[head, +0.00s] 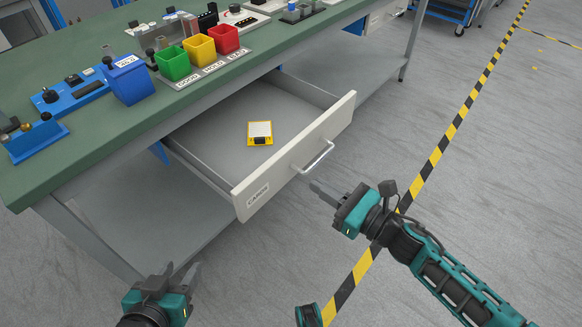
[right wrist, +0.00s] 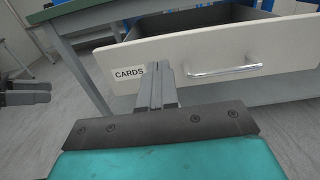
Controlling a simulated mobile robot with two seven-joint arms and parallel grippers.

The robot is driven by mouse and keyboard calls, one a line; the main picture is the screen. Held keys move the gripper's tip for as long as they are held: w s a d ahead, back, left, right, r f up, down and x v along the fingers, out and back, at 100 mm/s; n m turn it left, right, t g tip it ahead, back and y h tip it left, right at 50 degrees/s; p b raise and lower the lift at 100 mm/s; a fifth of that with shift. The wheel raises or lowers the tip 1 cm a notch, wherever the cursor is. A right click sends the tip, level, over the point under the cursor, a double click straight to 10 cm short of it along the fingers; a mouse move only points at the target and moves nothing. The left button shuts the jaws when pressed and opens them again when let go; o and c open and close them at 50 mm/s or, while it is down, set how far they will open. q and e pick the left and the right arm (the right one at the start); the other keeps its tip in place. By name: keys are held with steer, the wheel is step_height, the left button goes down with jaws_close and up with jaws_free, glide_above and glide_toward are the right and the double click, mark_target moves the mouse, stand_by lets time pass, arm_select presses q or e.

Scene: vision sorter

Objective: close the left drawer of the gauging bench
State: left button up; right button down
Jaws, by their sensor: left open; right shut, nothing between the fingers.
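The drawer (head: 296,158) of the green-topped bench (head: 120,135) stands pulled out, with a white front, a metal bar handle (head: 318,158) and a "CARDS" label. A yellow-edged item with a pale face (head: 260,132) lies inside it. My right gripper (head: 318,190) is shut and empty, just in front of the drawer front below the handle. In the right wrist view its fingers (right wrist: 157,80) point at the front, between the label and the handle (right wrist: 226,71); whether they touch it I cannot tell. My left gripper (head: 178,272) is open and empty, low at the left, apart from the bench.
Green (head: 173,63), yellow (head: 200,50) and red (head: 224,38) bins and a blue bin (head: 128,80) stand on the bench top. A lower shelf (head: 165,215) lies beneath. Black-and-yellow tape (head: 455,125) crosses the floor.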

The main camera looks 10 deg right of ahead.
mark_target(279, 161)
steer(key=x, duration=0.8)
steer(key=shift+w+a, duration=0.1)
arm_select(q)
steer(key=shift+s+f, duration=0.2)
steer(key=shift+f, duration=0.25)
arm_select(e)
steer(key=shift+w+a, duration=0.15)
steer(key=shift+w, duration=0.05)
arm_select(q)
steer(key=shift+d, duration=0.1)
